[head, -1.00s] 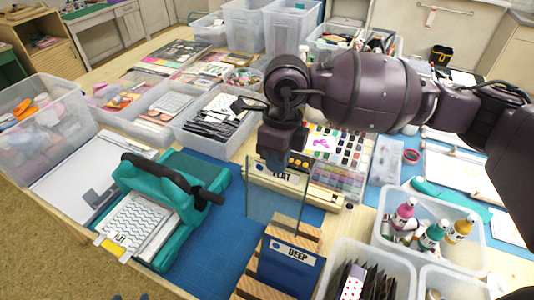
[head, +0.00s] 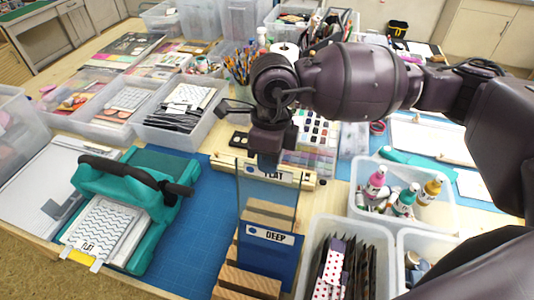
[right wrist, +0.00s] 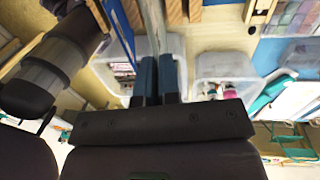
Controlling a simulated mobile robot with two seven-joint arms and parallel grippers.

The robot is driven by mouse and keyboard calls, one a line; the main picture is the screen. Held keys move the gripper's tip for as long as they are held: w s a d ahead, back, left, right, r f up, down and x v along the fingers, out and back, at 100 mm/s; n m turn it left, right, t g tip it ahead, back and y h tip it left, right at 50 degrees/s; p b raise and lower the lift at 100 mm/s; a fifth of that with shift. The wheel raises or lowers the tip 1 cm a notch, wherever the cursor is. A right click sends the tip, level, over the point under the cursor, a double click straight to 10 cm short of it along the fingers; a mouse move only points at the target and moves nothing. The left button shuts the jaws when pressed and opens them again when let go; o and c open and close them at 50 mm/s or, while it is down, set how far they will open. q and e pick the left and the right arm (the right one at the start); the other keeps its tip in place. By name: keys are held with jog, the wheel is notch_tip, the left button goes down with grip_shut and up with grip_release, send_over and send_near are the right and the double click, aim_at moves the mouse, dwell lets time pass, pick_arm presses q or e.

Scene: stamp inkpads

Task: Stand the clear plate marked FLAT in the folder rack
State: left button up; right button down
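My right gripper (head: 268,158) is shut on the top edge of the clear plate (head: 256,193), which hangs upright. A white FLAT label shows at the plate's top. The wooden folder rack (head: 250,280) stands below, at the front of the table. A blue plate marked DEEP (head: 275,262) stands in the rack. The clear plate's lower part overlaps the rack's back slats; I cannot tell whether it is inside a slot. In the right wrist view, the two fingers (right wrist: 159,78) close on the plate's thin edge. My left gripper is out of view.
A teal press (head: 135,205) with a patterned sheet and a FLAT tag stands left on the blue mat (head: 200,225). A clear bin of dark folders (head: 345,265) stands close right of the rack. A bin of bottles (head: 403,205) is behind it. Mat left of the rack is bare.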

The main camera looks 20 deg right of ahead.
aim_at(268, 187)
jog(key=shift+s+a+f+b, duration=0.1)
jog(key=shift+s+f+b, duration=0.1)
jog(key=shift+f+b, duration=1.25)
jog(key=shift+s+a+f, duration=0.1)
jog(key=shift+s+f, duration=0.05)
jog(key=shift+f, duration=1.5)
jog(key=shift+f+b, duration=0.45)
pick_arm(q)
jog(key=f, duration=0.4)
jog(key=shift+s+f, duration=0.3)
pick_arm(e)
jog(key=c, duration=1.3)
grip_release()
jog(key=shift+o, duration=0.2)
jog(key=shift+w+r+p, duration=0.2)
jog(key=shift+r+p, duration=1.05)
jog(key=shift+r, duration=1.2)
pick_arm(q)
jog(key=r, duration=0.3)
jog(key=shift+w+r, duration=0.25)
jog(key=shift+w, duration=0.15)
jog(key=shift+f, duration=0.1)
